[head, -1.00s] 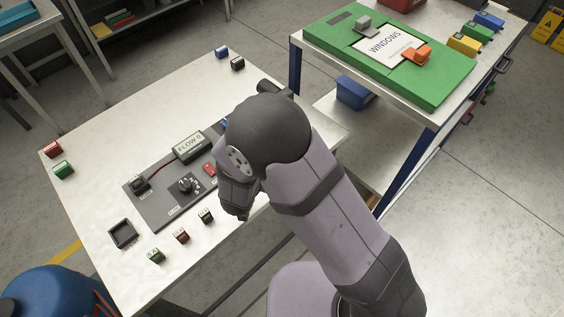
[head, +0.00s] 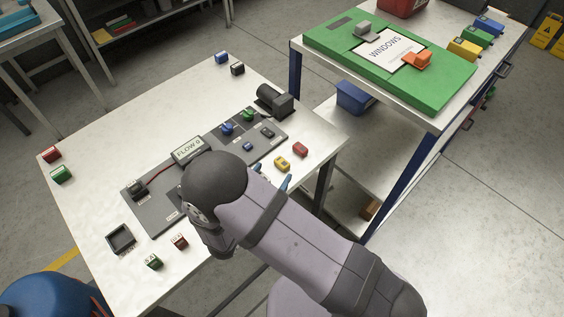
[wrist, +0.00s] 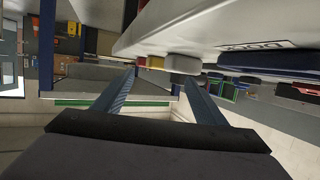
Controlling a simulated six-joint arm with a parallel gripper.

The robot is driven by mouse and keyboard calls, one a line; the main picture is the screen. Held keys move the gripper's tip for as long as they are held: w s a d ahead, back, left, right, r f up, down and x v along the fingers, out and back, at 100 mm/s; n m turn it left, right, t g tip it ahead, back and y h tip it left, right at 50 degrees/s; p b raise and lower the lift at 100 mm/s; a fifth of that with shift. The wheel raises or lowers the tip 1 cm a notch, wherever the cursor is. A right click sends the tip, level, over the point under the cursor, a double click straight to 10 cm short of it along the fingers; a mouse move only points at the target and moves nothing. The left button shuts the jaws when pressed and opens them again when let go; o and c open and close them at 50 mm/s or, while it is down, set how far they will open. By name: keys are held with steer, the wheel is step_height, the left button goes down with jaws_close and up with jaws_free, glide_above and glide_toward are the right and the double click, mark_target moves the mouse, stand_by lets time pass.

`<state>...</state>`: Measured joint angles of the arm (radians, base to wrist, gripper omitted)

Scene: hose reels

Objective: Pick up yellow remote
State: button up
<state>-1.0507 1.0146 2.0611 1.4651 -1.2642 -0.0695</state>
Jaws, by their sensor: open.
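A small yellow block-like thing (head: 282,163), likely the yellow remote, lies on the white table near its front right edge, beside the dark panel. In the wrist view a yellow thing (wrist: 155,62), likely the same one, shows beyond the fingers in a picture that looks upside down. My gripper (wrist: 160,76) is open and empty, its two blue fingers spread apart. In the head view the blue fingers (head: 286,182) show just in front of the table edge, close to the yellow thing and apart from it. My arm hides the rest of the gripper.
A red block (head: 300,149) lies right of the yellow one. The dark panel (head: 150,215) carries knobs and a FLOW display (head: 187,149). A black cylinder-like device (head: 274,99) stands behind. A cart with a green board (head: 450,95) stands at the right.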

mark_target(282, 163)
steer(key=shift+w+d, duration=0.15)
steer(key=shift+w, duration=0.1)
steer(key=shift+p+x, duration=1.15)
steer(key=shift+x, duration=1.2)
steer(key=shift+s+f, duration=0.1)
steer(key=c, duration=1.1)
